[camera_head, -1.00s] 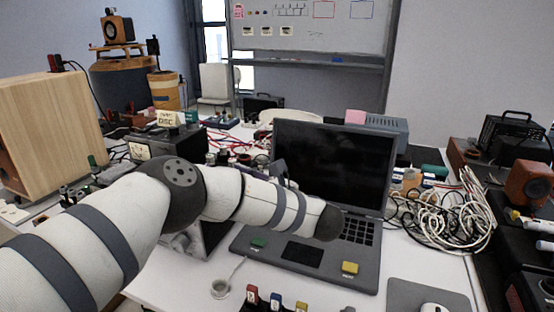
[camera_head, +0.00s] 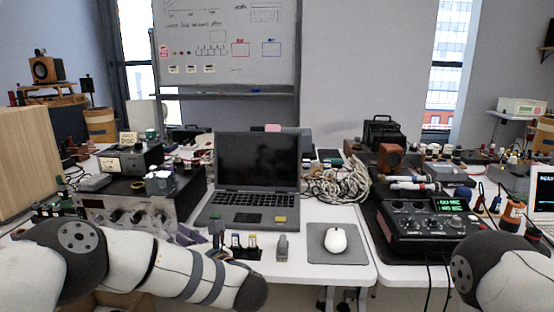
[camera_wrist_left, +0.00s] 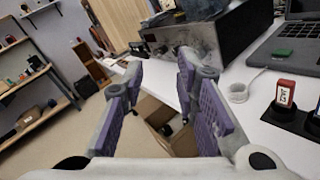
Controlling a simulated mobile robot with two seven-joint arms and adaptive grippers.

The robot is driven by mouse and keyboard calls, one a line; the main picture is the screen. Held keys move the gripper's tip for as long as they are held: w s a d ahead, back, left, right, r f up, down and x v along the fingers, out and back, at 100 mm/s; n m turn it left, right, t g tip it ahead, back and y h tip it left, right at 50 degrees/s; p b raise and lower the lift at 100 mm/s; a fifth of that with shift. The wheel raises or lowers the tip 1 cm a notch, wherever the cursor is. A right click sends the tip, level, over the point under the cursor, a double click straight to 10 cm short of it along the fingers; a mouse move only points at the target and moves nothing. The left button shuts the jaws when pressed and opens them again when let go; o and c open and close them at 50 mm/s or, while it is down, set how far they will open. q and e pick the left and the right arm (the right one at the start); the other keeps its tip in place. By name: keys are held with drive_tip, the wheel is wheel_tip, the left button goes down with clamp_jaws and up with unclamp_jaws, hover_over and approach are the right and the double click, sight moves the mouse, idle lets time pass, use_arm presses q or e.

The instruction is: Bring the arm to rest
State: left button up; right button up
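My left gripper (camera_head: 190,235) shows only partly there, behind the arm. In the left wrist view the left gripper (camera_wrist_left: 160,70) is open, with its purple-padded fingers apart and nothing between them. It is in front of the desk edge, with the floor and a cardboard box (camera_wrist_left: 165,125) beyond. A link of my right arm shows at the lower right of the head view; my right gripper is out of view.
A laptop (camera_head: 257,165) stands open on the white desk (camera_head: 300,270). A mouse (camera_head: 335,240) lies on a grey pad. A metal-fronted device (camera_head: 130,212) is close behind my left arm, and a black control unit (camera_head: 430,225) is at right. Small labelled blocks stand near the front edge.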

use_arm(q)
drive_tip(key=d+f+m+t+h, duration=0.1)
drive_tip(key=d+f+m+h, duration=0.25)
drive_tip(key=f+m, duration=0.3)
drive_tip(key=d+f+m+t+h, duration=0.1)
drive_tip(key=d+f+m+h, duration=0.1)
drive_tip(key=f+m+h, duration=0.4)
drive_tip(key=s+d+f+m+g+h, duration=0.3)
drive_tip(key=s+f+m, duration=0.65)
drive_tip(key=m, duration=0.25)
drive_tip(key=s+a+f+m+g+h, duration=0.1)
drive_tip(key=s+f+m+g, duration=0.25)
drive_tip(key=s, duration=0.45)
drive_tip(key=s+a+f+m+g+h, duration=0.1)
drive_tip(key=s+a+f+m+g, duration=0.15)
drive_tip(key=s+m, duration=0.4)
drive_tip(key=s+a+m+g, duration=0.2)
drive_tip(key=s+m+g, duration=0.1)
drive_tip(key=s, duration=0.8)
drive_tip(key=s+a+r+m+g, duration=0.1)
drive_tip(key=s+a+m+g, duration=0.2)
drive_tip(key=s, duration=0.9)
drive_tip(key=shift+s+a+r+m+g+y, duration=0.2)
drive_tip(key=shift+a+r+m+g+y, duration=0.05)
drive_tip(key=shift+m+g+y, duration=0.1)
